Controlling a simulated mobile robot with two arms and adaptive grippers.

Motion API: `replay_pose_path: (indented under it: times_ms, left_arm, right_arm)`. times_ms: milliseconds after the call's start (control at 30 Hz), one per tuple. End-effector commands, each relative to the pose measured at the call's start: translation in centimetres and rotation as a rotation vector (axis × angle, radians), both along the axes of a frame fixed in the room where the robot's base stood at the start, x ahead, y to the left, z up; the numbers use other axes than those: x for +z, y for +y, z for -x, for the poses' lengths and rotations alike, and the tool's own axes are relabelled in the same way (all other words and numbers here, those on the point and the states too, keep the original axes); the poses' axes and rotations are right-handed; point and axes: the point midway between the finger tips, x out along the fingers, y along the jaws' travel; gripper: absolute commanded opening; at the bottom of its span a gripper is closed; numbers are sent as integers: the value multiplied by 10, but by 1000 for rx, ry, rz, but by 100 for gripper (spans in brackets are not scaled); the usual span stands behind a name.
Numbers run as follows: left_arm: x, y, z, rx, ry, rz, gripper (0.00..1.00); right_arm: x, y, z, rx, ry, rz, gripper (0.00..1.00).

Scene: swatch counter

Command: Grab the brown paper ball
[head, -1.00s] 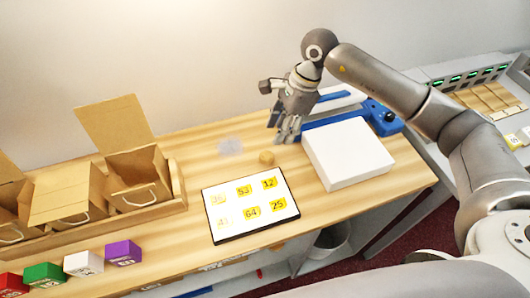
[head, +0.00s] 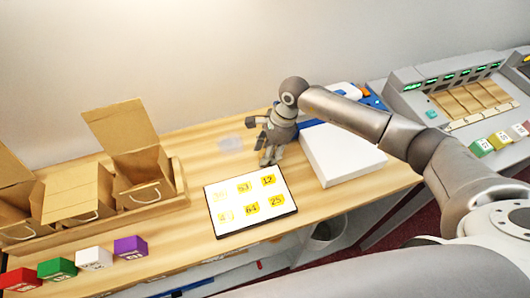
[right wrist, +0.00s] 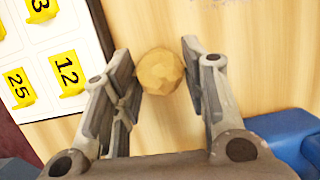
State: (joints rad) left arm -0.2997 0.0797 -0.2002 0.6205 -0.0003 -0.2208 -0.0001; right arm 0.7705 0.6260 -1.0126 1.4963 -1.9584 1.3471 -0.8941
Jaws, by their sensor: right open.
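The brown paper ball (right wrist: 160,71) is a small crumpled tan ball on the wooden counter. In the right wrist view it sits between the fingertips of my right gripper (right wrist: 155,60), which is open with a gap beside the ball on both sides. In the head view my right gripper (head: 268,160) points down just behind the tablet-like board, and it hides the ball there. My left gripper does not show.
A white board with yellow number tags (head: 252,205) lies just in front of the gripper. A white box (head: 342,160) and a blue tool (head: 372,98) are to its right.

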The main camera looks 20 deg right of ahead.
Motion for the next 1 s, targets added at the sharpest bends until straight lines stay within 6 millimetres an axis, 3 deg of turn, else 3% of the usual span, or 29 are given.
replay_pose_path:
  times_ms: [100,233,700,867,1000]
  left_arm:
    - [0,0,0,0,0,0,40]
    - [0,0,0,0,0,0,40]
    - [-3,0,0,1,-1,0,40]
    - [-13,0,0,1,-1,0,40]
    - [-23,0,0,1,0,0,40]
  right_arm:
    - [0,0,0,0,0,0,39]
    - [0,0,0,0,0,0,27]
    - [3,0,-1,0,-1,1,26]
    - [14,0,-1,1,-3,0,26]
    - [35,-1,4,2,-3,0,26]
